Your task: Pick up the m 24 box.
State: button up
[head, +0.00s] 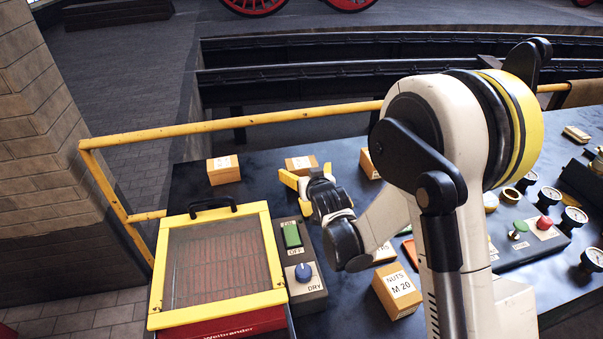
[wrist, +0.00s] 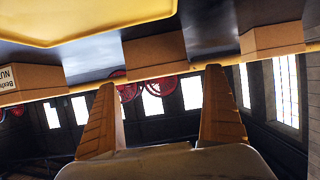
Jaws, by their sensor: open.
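No label reading M 24 is legible. Three small orange-brown boxes stand along the far side of the dark bench in the head view: a left box (head: 223,171), a middle box (head: 300,163) and a right box (head: 369,163) partly hidden by my arm. My gripper (head: 305,175) is open, its yellow fingers just in front of the middle box. In the wrist view, which looks upside down, a plain box (wrist: 156,57) lies ahead between the open, empty fingers. A labelled box (wrist: 28,84) is at the left edge and another box (wrist: 272,40) at the right.
A box marked NUTS M 20 (head: 398,291) stands nearer, beside my arm, with another box (head: 384,256) partly hidden behind it. A yellow-framed case (head: 217,207) and a switch panel (head: 305,280) are front left. A yellow rail (head: 230,122) runs behind the bench. Gauges (head: 550,196) stand right.

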aim_at(303, 166)
jog(key=b+x, duration=0.2)
jog(key=x, duration=0.3)
jog(key=shift+w+d, duration=0.1)
jog(key=c, duration=1.3)
